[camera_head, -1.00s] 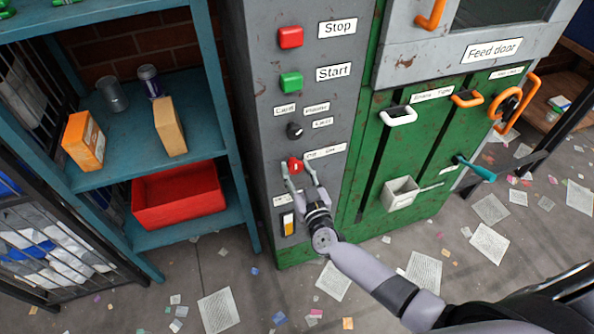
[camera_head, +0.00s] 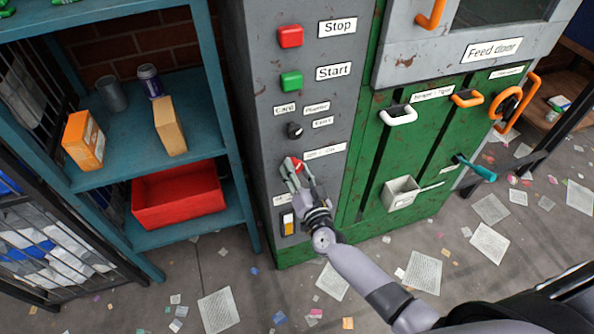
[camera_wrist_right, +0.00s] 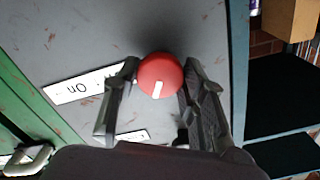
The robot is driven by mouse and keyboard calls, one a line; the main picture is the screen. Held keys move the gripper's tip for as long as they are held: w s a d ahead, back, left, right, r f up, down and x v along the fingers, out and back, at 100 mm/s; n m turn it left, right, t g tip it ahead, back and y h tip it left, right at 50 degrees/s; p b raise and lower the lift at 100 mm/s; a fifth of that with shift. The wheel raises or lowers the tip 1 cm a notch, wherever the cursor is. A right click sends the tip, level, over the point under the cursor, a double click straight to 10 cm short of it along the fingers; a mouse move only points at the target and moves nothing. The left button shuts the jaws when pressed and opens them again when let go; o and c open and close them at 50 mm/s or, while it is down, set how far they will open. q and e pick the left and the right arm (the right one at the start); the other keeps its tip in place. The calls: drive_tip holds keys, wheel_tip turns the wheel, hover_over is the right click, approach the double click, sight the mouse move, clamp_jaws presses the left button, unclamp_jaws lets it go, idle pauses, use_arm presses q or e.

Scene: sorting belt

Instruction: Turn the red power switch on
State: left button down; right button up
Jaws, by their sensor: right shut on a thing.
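The red power switch (camera_head: 289,164) is a round red knob on the grey panel, below the small black knob and beside a white Off/On label (camera_head: 325,151). My right gripper (camera_head: 296,172) is shut on it, one finger on each side. In the right wrist view, the knob (camera_wrist_right: 160,75) sits between the fingertips (camera_wrist_right: 159,80). Its white mark points towards the bottom of that picture, slightly left. The "On" label (camera_wrist_right: 85,83) lies left of the knob there, partly hidden by a finger. My left gripper is not in view.
A red Stop button (camera_head: 290,37) and a green Start button (camera_head: 291,82) are higher on the panel. A blue shelf (camera_head: 225,120) with a red bin (camera_head: 180,205) stands left. White (camera_head: 398,117) and orange (camera_head: 467,98) handles are right. Papers litter the floor.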

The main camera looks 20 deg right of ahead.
drive_tip(key=m+b, duration=0.1)
drive_tip(key=m, duration=0.5)
drive_tip(key=shift+f+m, duration=0.1)
drive_tip(key=shift+m, duration=0.2)
drive_tip(key=m+b, duration=0.2)
drive_tip(key=m, duration=0.3)
drive_tip(key=shift+m, duration=0.3)
drive_tip(key=o, duration=1.2)
drive_tip(key=shift+c, duration=0.2)
drive_tip(key=s, duration=1.2)
drive_tip(key=shift+d, duration=0.2)
